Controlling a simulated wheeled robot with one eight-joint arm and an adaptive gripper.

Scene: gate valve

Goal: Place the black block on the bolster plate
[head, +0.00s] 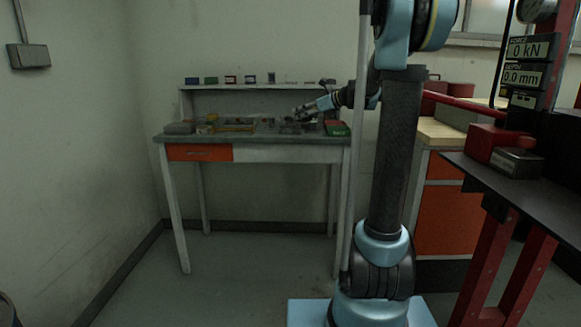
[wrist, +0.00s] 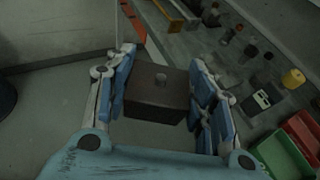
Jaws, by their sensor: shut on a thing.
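My gripper (wrist: 160,95) is shut on a dark block (wrist: 157,92) with a small round knob on its top, held between the two fingers. In the head view my gripper (head: 308,110) is small, low over the right part of the workbench; the block is hard to make out there. On the right of the head view stands the press with red legs and a dark flat plate (head: 545,198), which looks like the bolster plate. My gripper is well to the left of it.
The workbench (head: 290,153) holds several small items, including a green and red tray (head: 337,128). A shelf (head: 250,88) with small boxes runs behind. A red block-like part (head: 497,143) sits on the press plate, below the force and depth displays (head: 528,60). An orange cabinet (head: 448,215) stands between.

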